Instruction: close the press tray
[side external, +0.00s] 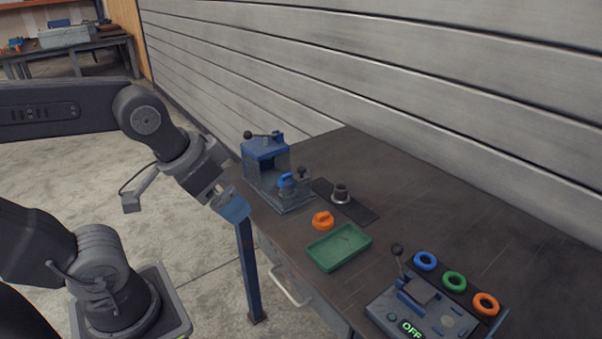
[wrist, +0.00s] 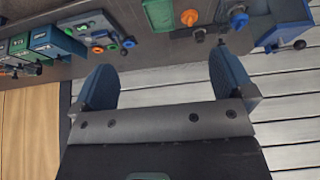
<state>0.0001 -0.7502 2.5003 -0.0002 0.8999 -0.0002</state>
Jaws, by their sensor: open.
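The press (side external: 262,150) is a blue box with a dark opening and a lever with a black ball on top, at the bench's left end. Its grey tray (side external: 294,206) sticks out of the opening to the front right, so it stands open. A blue piece (side external: 286,181) and a black-knobbed post sit on the tray.
A flanged pipe (side external: 341,193) stands on a dark mat beside the tray. An orange piece (side external: 322,221) and a green tray (side external: 338,248) lie in front. A control box (side external: 410,312) reading OFF and blue, green and orange rings are farther right. The back right of the bench is clear.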

